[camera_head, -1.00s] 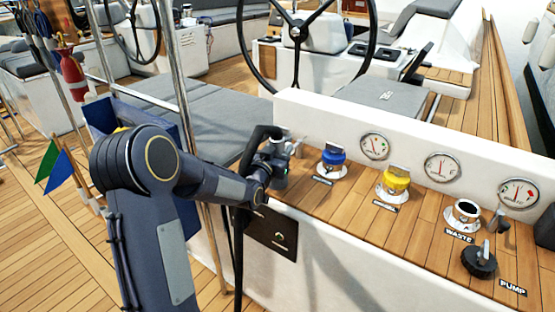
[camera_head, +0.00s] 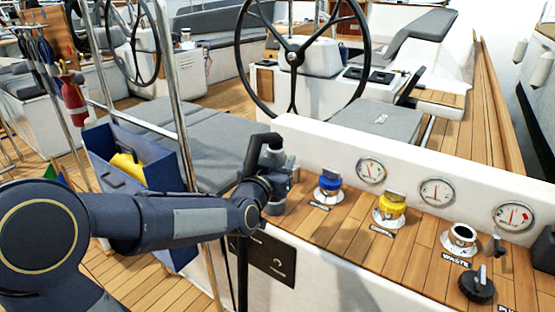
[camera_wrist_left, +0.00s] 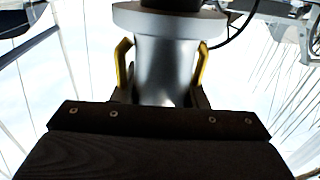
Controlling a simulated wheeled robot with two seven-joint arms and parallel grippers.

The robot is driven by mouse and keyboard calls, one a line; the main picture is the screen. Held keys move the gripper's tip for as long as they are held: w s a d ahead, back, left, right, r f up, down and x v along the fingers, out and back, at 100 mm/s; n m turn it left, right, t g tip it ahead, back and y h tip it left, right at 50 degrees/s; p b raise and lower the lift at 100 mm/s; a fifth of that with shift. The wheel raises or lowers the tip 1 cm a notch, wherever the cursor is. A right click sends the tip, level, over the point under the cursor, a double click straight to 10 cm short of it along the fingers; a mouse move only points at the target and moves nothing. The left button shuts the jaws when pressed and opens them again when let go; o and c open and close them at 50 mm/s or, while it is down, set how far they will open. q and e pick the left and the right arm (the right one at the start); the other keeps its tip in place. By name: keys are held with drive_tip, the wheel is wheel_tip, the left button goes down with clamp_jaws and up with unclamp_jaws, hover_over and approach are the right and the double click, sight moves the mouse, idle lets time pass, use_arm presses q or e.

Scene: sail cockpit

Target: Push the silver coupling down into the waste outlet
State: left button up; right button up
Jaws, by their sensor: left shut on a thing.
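My left gripper (camera_head: 274,188) is at the left end of the teak console. It also shows in the left wrist view (camera_wrist_left: 162,75), where its yellow-edged fingers are shut on the silver coupling (camera_wrist_left: 165,60), one on each side. In the head view the coupling (camera_head: 284,165) is small and partly hidden by the gripper, with a black hose bend (camera_head: 262,143) above it. The waste outlet (camera_head: 459,237), a white-rimmed dark opening, is on the console well to the right, apart from the coupling. My right gripper is out of view.
Blue-capped (camera_head: 329,186) and yellow-capped (camera_head: 391,207) fittings stand between my gripper and the waste outlet. A black pump knob (camera_head: 477,285) is in front of the outlet. Gauges (camera_head: 436,191) line the white back wall.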

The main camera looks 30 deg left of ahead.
sight(280, 152)
use_arm(q)
drive_tip(key=shift+s+d+r, duration=0.45)
drive_tip(key=shift+s, duration=0.2)
drive_tip(key=shift+s+d+r, duration=0.4)
drive_tip(key=shift+s+r, duration=0.05)
drive_tip(key=shift+s, duration=0.15)
drive_tip(key=shift+s+r+p, duration=0.15)
drive_tip(key=shift+r+p, duration=0.4)
drive_tip(key=shift+p, duration=0.15)
drive_tip(key=shift+r+p, duration=0.7)
drive_tip(key=shift+r, duration=0.2)
